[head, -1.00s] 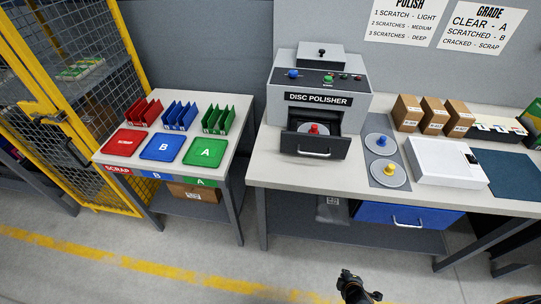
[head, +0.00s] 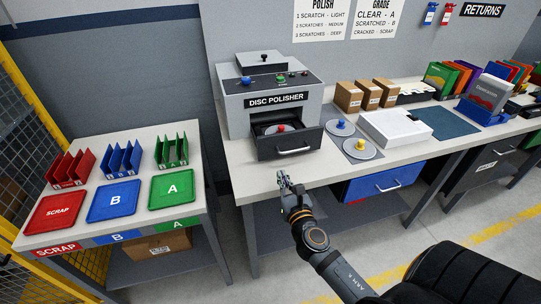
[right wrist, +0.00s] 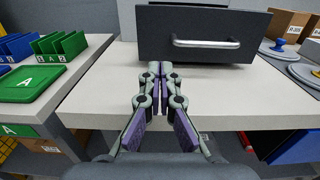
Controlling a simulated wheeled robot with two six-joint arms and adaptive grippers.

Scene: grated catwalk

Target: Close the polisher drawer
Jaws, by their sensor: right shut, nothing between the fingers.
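The grey disc polisher (head: 270,88) stands on the workbench in the head view. Its dark drawer (head: 291,143) is pulled out toward me, with a silver bar handle (head: 293,150) on its front. A disc with a red knob (head: 281,127) sits in the drawer. My right gripper (head: 283,176) is shut and empty, in front of and below the drawer near the bench's front edge. In the right wrist view the shut fingers (right wrist: 160,68) point at the drawer front (right wrist: 200,35), below and left of the handle (right wrist: 206,43). My left gripper is out of view.
Two discs with a blue knob (head: 341,125) and a yellow knob (head: 360,144) lie right of the drawer. A white box (head: 394,127) and cardboard boxes (head: 348,97) stand farther right. A side table (head: 120,225) with coloured trays stands left, across a gap.

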